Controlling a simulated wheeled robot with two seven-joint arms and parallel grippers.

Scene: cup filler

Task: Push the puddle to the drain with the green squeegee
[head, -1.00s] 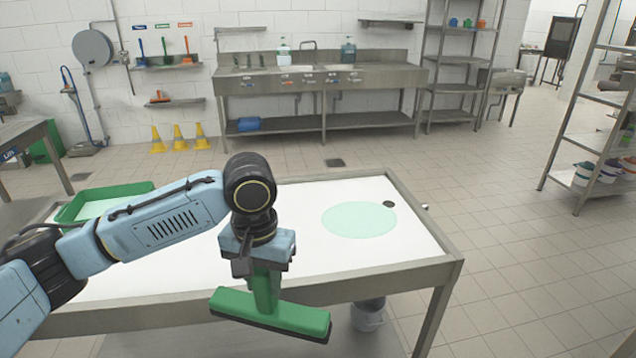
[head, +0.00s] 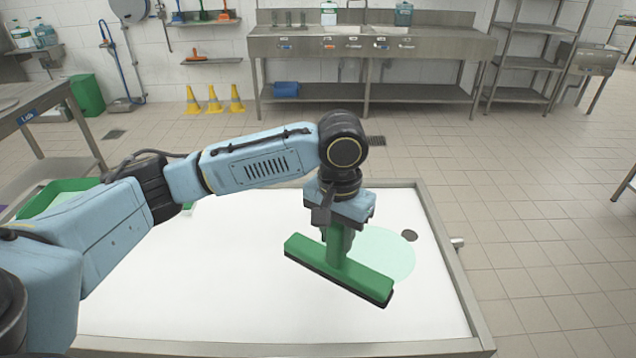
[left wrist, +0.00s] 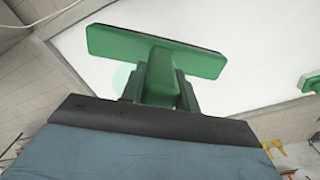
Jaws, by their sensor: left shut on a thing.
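My left gripper (head: 338,230) is shut on the handle of the green squeegee (head: 340,272). In the head view the squeegee hangs below the gripper, its wide head slanting down to the right, and it appears held above the white table top (head: 220,270). In the left wrist view the squeegee (left wrist: 155,50) spans the upper middle, between the fingers (left wrist: 160,85). The pale green puddle (head: 388,255) lies behind and right of it, partly covered by gripper and squeegee. The dark round drain (head: 409,235) is at the puddle's upper right edge. My right gripper is not in view.
The table has a raised grey metal rim (head: 455,255). A green tray (head: 62,190) sits at the table's far left, partly behind my arm. A steel sink bench (head: 370,45) stands against the back wall.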

